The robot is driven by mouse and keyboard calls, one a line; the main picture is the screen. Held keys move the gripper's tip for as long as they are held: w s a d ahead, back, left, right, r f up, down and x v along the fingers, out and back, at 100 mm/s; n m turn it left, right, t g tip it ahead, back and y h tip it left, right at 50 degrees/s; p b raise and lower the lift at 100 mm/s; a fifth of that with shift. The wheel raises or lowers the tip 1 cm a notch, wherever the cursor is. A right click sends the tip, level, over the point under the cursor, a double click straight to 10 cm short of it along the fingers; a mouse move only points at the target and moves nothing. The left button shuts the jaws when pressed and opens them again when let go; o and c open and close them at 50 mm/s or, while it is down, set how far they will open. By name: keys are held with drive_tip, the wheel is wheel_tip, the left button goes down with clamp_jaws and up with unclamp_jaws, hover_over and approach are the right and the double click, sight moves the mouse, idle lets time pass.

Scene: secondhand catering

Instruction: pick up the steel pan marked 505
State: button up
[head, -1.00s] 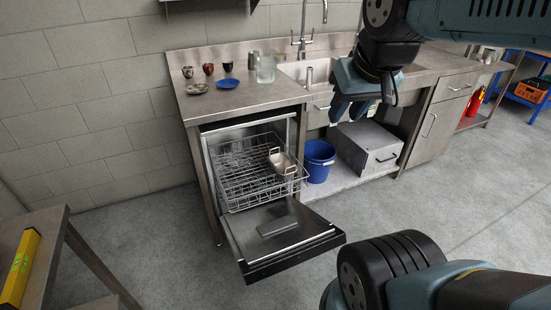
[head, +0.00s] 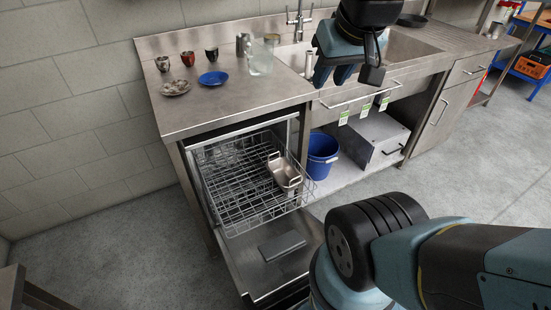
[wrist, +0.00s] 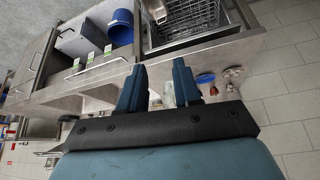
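A steel pan (head: 285,173) with loop handles sits in the right part of the wire rack (head: 240,210) of the open dishwasher. I cannot read a number on it. A dark round pan (head: 411,20) stands on the counter at the back right, with no mark legible. My gripper (head: 333,79) hangs in front of the sink, above and to the right of the rack, touching nothing. In the wrist view my gripper (wrist: 157,82) has its two fingers apart with nothing held between them.
The lowered dishwasher door (head: 275,255) juts into the room. A blue bucket (head: 322,156) and a grey metal box (head: 372,140) stand under the sink. Several cups, a blue plate (head: 213,78) and a glass jug (head: 260,58) stand on the counter. Green-white tags hang from the rail.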

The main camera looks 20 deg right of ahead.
drive_tip(key=shift+w, duration=0.3)
